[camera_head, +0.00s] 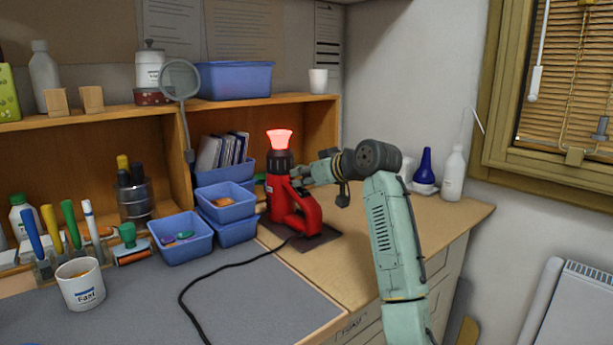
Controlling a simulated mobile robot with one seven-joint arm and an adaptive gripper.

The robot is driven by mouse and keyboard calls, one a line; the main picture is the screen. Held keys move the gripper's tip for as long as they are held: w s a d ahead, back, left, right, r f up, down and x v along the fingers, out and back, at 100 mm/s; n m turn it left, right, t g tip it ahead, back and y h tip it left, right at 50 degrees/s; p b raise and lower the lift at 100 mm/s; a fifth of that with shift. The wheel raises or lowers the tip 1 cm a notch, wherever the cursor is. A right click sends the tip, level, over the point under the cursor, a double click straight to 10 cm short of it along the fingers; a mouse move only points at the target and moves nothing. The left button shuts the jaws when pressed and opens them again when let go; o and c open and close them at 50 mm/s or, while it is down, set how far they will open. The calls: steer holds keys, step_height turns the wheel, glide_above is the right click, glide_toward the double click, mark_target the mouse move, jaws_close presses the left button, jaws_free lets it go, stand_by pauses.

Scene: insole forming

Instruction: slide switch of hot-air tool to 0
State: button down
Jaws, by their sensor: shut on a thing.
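The red hot-air tool (278,196) stands upright on a dark mat (319,239) at the back of the bench. Its nozzle (280,138) points up and glows red. Its handle loops down at the right side. My gripper (298,178) reaches in from the right and is shut against the upper right side of the tool's body. The switch is too small or hidden by my gripper, so its position cannot be made out.
Blue bins (184,238) stand close left of the tool. A black cord (222,268) crosses the grey mat. A blue bottle (425,166) and a white bottle (453,174) stand behind my arm.

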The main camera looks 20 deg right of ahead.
steer(key=c, duration=1.6)
jaws_free()
steer(key=shift+r, duration=0.1)
steer(key=v, duration=1.2)
